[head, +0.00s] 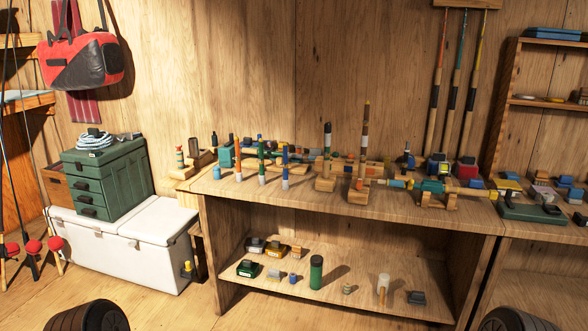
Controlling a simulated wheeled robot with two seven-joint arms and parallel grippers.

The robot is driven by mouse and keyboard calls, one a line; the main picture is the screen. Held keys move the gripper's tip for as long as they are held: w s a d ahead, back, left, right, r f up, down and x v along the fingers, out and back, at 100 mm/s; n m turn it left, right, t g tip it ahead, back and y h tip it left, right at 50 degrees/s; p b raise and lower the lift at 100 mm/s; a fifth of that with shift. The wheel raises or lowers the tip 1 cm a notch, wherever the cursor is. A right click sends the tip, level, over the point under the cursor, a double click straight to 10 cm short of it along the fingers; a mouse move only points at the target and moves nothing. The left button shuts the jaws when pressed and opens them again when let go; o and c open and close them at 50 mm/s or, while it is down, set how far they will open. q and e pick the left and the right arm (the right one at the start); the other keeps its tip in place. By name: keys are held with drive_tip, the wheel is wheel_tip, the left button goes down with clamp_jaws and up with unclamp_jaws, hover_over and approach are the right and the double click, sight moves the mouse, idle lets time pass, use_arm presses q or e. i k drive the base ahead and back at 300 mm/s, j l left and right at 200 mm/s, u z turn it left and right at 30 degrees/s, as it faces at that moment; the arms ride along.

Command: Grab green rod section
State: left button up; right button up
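An upright, thin rod section with green on it (262,164) stands on the workbench top, left of centre. An orange upright section (239,160) stands to its left and a blue upright section (285,165) to its right, both close beside it. All have pale lower ends. A thicker dark green cylinder (316,272) stands on the bench's lower shelf. Neither of my grippers is in view.
The workbench top (300,205) has a narrow bare front strip. Behind the upright sections lie horizontal rod pieces on wooden supports. Wooden stands (326,181) with upright pieces are to the right. A white cooler (118,245) with a green drawer box (105,180) stands left.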

sight(262, 175)
drive_tip(key=i, duration=2.15)
drive_tip(key=z, duration=0.45)
